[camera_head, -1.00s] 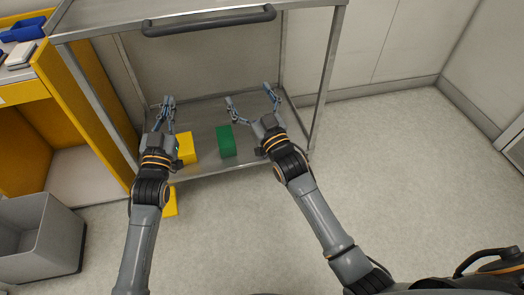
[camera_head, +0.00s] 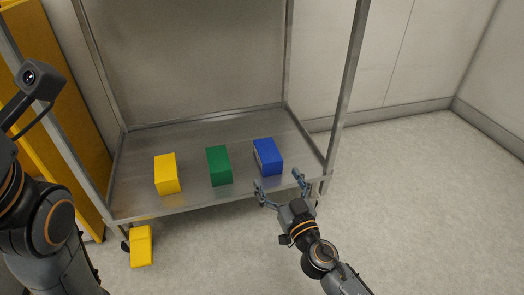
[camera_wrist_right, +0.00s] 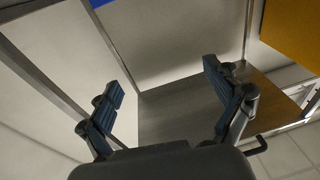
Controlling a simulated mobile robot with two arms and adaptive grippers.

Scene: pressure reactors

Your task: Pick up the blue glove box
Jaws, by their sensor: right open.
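The blue glove box (camera_head: 267,156) stands on the metal shelf (camera_head: 200,204), at the right end of a row of three boxes. My right gripper (camera_head: 278,180) is open and empty, just in front of the blue box, with its fingers pointing toward it. A gap between fingers and box is hard to judge. In the right wrist view the open fingers (camera_wrist_right: 160,95) have nothing between them. A blue patch shows at that view's top edge; I cannot tell what it is. My left arm is at the left edge, with its gripper out of view.
A green box (camera_head: 219,166) stands left of the blue one, and a yellow box (camera_head: 167,174) farther left. Another yellow object (camera_head: 141,246) is below the shelf's front edge. Metal posts (camera_head: 346,90) frame the shelf. The floor (camera_head: 430,200) on the right is clear.

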